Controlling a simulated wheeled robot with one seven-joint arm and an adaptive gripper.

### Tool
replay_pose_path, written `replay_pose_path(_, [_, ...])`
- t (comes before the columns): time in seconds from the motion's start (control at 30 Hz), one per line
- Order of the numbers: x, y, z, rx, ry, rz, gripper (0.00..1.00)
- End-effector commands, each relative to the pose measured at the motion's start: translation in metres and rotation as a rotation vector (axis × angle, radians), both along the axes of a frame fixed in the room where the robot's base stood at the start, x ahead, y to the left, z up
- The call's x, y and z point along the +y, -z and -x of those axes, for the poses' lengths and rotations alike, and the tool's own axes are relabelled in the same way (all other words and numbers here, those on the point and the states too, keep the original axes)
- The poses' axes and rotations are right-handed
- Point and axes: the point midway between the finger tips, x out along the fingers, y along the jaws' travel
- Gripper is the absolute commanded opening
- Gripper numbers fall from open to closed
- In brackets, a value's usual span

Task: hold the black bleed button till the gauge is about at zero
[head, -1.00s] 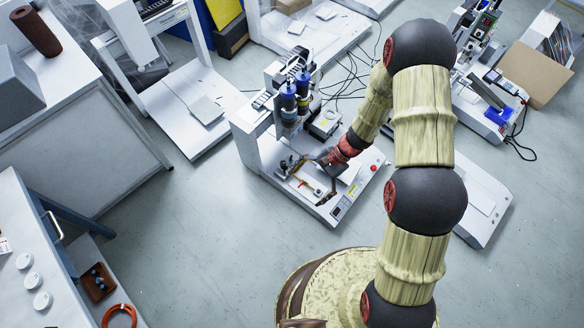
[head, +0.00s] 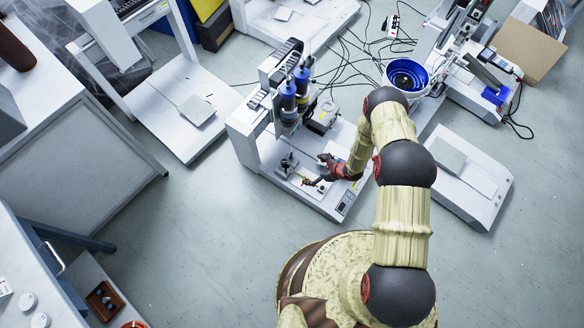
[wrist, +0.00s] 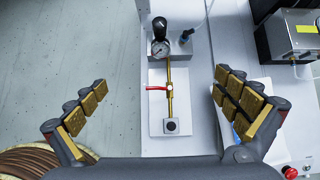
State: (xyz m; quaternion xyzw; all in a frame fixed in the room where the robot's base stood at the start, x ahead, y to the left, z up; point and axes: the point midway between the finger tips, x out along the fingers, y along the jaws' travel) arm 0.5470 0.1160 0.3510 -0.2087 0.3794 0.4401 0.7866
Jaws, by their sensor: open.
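The black bleed button (wrist: 171,126) sits on a small square block at the near end of a white plate (wrist: 154,112). A brass pipe runs from it past a red valve handle (wrist: 156,89) to a round gauge (wrist: 160,48) with a black knob (wrist: 160,26) behind it. The gauge needle is too small to read. My gripper (wrist: 160,82) is open and empty, its fingers spread wide on both sides of the plate, with the button between and apart from them. In the head view my gripper (head: 322,176) is over the gantry machine's base.
The gantry machine's blue-capped screwdriver units (head: 289,94) stand behind the plate. A grey box (wrist: 292,38) is at the right in the wrist view, and a red button (wrist: 290,172) at lower right. A blue-lined bowl (head: 406,76) stands behind my arm. Open floor lies left.

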Motion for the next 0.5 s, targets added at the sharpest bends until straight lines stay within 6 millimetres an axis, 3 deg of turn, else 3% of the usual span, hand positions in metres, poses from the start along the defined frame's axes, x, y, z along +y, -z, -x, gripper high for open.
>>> replay_pose_path(0.17, [0.004,0.014,-0.004,0.000,0.004,0.011,1.00])
replay_pose_path(0.5, [0.035,0.062,-0.023,-0.001,0.002,0.010,1.00])
